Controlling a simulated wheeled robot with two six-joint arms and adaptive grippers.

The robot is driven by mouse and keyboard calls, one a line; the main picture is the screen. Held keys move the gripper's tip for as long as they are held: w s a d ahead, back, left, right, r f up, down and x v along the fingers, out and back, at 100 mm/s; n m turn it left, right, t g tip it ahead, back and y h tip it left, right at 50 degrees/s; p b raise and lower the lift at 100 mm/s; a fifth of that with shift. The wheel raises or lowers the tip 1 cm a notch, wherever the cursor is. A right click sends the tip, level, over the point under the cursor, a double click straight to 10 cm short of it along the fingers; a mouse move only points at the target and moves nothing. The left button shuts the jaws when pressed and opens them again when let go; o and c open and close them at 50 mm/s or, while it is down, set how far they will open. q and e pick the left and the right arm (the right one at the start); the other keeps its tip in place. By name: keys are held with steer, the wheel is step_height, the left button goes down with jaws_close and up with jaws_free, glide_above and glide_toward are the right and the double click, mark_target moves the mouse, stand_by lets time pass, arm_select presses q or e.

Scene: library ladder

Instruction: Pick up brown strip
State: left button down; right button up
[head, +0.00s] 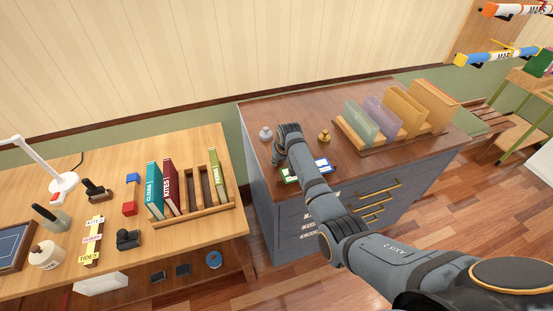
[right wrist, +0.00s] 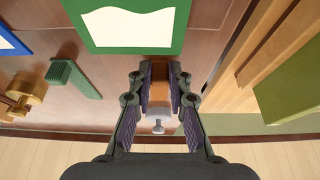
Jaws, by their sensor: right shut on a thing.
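My right gripper (right wrist: 160,70) is shut on a narrow brown strip (right wrist: 160,78), seen between its pads in the right wrist view. In the head view my right gripper (head: 279,161) is over the brown top of the grey cabinet (head: 258,170), and the strip is hidden there. A small grey knobbed weight (right wrist: 158,122) lies in line with the fingers in the wrist view; it also shows in the head view (head: 265,133), just left of the gripper. I cannot tell whether the strip touches the cabinet top. My left gripper is not in view.
A brass weight (head: 324,136) and green- and blue-edged cards (head: 322,165) lie near my right arm. A rack of folders (head: 403,109) stands on the cabinet's right. The wooden desk (head: 205,238) at left holds books, a lamp (head: 62,183) and small items.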

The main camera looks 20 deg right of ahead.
step_height(320, 180, up, 3)
steer(key=shift+w+f+b, duration=0.1)
steer(key=shift+b, duration=0.75)
steer(key=s+d+r+b, duration=0.3)
steer(key=s+d+r, duration=0.4)
steer(key=d+r, duration=0.3)
steer(key=shift+s+d, duration=0.15)
steer(key=shift+d, duration=0.85)
steer(key=shift+d+r, duration=0.1)
